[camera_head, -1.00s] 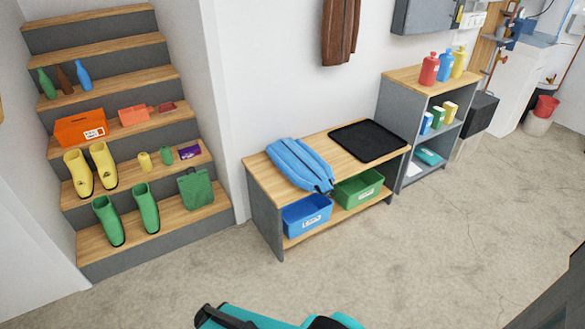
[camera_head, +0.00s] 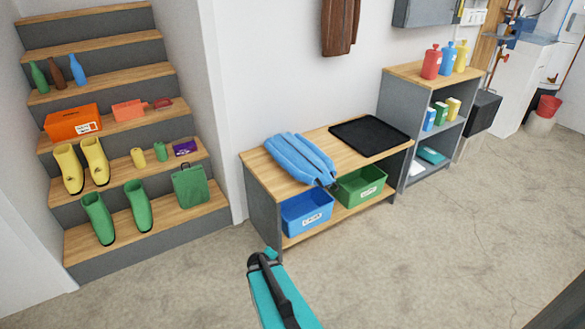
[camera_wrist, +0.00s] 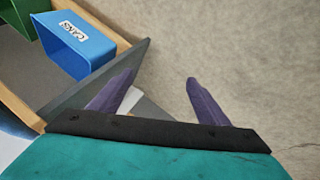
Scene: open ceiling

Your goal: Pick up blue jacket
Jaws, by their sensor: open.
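The blue jacket (camera_head: 299,160) lies folded on the left part of the wooden bench top (camera_head: 262,166), its darker end hanging slightly over the front edge. My arm, teal and black, shows at the bottom of the head view, in front of and below the bench; the fingertips do not show clearly there. In the wrist view my gripper (camera_wrist: 156,88) has its two purple fingers apart with nothing between them. It points at the floor beside the bench's grey side panel. The jacket cannot be clearly made out in the wrist view.
A black tray (camera_head: 369,137) lies on the bench's right part. A blue bin (camera_head: 306,212) and a green bin (camera_head: 360,188) stand on the lower shelf. Steps with boots and bottles are at left. A brown jacket (camera_head: 341,27) hangs above. The floor in front is clear.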

